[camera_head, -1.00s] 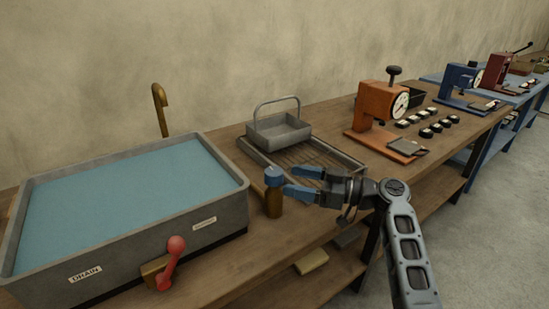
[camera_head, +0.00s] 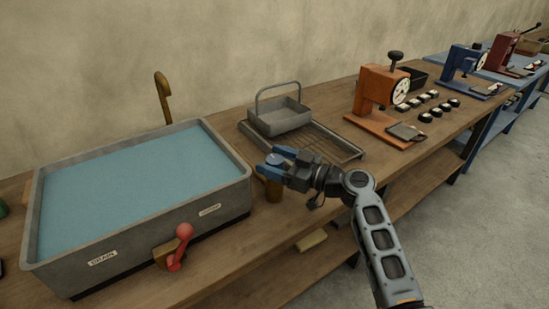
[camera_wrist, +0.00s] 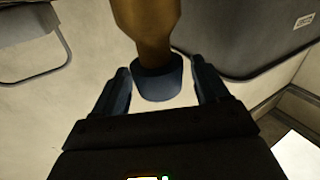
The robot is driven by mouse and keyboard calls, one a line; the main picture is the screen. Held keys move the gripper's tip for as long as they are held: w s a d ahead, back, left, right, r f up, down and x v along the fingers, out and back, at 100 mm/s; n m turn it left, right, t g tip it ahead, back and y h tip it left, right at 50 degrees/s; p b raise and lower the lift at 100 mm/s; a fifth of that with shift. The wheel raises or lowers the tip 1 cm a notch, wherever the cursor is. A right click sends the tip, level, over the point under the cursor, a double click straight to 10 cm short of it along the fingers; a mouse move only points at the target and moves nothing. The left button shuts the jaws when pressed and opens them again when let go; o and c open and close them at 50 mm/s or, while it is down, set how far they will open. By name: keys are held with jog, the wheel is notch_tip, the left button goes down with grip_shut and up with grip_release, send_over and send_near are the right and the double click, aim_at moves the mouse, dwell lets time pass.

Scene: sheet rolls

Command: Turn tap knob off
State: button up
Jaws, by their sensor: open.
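The tap knob is a blue cap (camera_wrist: 158,82) on an upright brass post (camera_head: 271,190), standing on the bench beside the tank's right side. My gripper (camera_head: 276,160) is at the knob, with its blue fingers reaching left around it. In the wrist view, my open gripper (camera_wrist: 160,72) has one finger on each side of the blue cap, with small gaps visible. In the head view, the fingers partly cover the cap. A curved brass spout (camera_head: 162,98) rises behind the tank.
The grey tank (camera_head: 135,237) full of blue water has a red lever (camera_head: 180,247) on its front, near a DRAIN label. A wire-handled tray (camera_head: 281,121) sits on a rack (camera_head: 340,146) behind my gripper. An orange press (camera_head: 378,95) stands farther right.

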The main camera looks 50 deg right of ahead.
jog(key=shift+w, duration=0.1)
jog(key=c, duration=1)
jog(key=shift+o, duration=0.2)
jog(key=shift+f+n+y+b, duration=0.3)
jog(key=shift+y+b, duration=0.2)
jog(key=shift+b, duration=0.6)
jog(key=shift+r+n+g+y+b, duration=0.3)
jog(key=shift+n+y+b, duration=0.2)
jog(key=shift+y+b, duration=0.3)
jog(key=o, duration=1)
jog(key=shift+c, duration=0.2)
